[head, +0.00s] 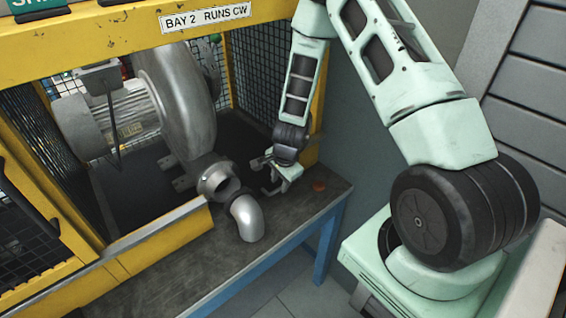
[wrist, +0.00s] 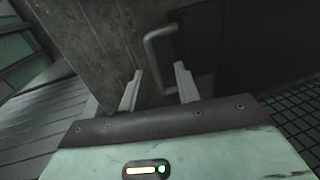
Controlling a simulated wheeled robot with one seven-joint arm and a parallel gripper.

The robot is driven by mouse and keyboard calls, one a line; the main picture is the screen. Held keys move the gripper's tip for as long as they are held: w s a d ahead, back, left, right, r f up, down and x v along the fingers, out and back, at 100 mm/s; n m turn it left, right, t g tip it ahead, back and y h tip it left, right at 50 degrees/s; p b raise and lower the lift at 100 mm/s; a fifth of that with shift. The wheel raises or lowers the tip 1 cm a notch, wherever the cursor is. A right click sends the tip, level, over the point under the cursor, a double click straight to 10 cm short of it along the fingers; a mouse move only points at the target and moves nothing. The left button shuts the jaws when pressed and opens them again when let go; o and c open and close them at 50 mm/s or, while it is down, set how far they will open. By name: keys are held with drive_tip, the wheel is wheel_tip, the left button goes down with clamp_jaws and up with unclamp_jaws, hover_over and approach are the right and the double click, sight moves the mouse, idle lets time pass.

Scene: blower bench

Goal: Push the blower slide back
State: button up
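The grey blower (head: 188,105) stands inside the yellow-framed cage, with its motor (head: 125,115) to its left. Its outlet flange (head: 217,181) points toward the bench front. My gripper (head: 264,177) is low over the bench, right of the flange, fingers toward the blower. In the wrist view my gripper (wrist: 158,72) is open and empty. A grey U-shaped handle (wrist: 152,50) shows just beyond and between the fingertips, apparently apart from them. I cannot tell whether the handle belongs to the slide; the slide itself is not clearly visible.
A small reddish round thing (head: 319,186) lies near the bench's right edge. The yellow cage post (head: 316,110) is close to my arm. Mesh panels (head: 245,65) line the cage.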

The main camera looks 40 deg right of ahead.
drive_tip(key=s+r+p, duration=0.1)
drive_tip(key=s+r, duration=0.2)
drive_tip(key=r, duration=1.3)
drive_tip(key=shift+p, duration=0.35)
drive_tip(key=shift+s+r, duration=0.1)
